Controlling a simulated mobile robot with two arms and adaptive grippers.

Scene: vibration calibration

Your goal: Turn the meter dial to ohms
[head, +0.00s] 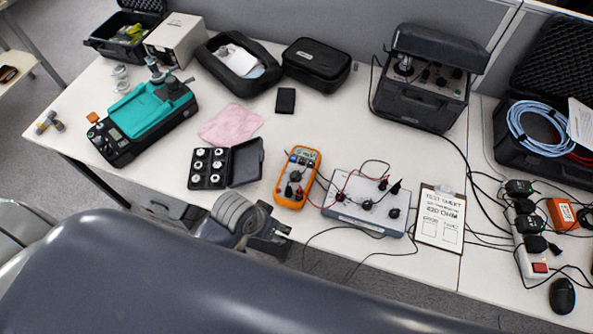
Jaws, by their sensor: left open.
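The orange multimeter (311,182) lies face up near the front edge of the white table, with its display toward the back. Its dark round dial (295,176) sits mid-face, too small to read the pointer's setting. Dark and red leads run from the meter to the right. My left gripper (277,236) is open at the table's front edge, just in front of the meter and apart from it. Its fingers are dark and only partly clear against the arm and the table edge. My right gripper is not in view.
A light grey box with knobs and leads (345,211) stands right of the meter, with a clipboard (441,216) beyond it. An open black case of round pieces (209,168) lies left. Bare table lies behind the meter. Loose cables hang over the front edge.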

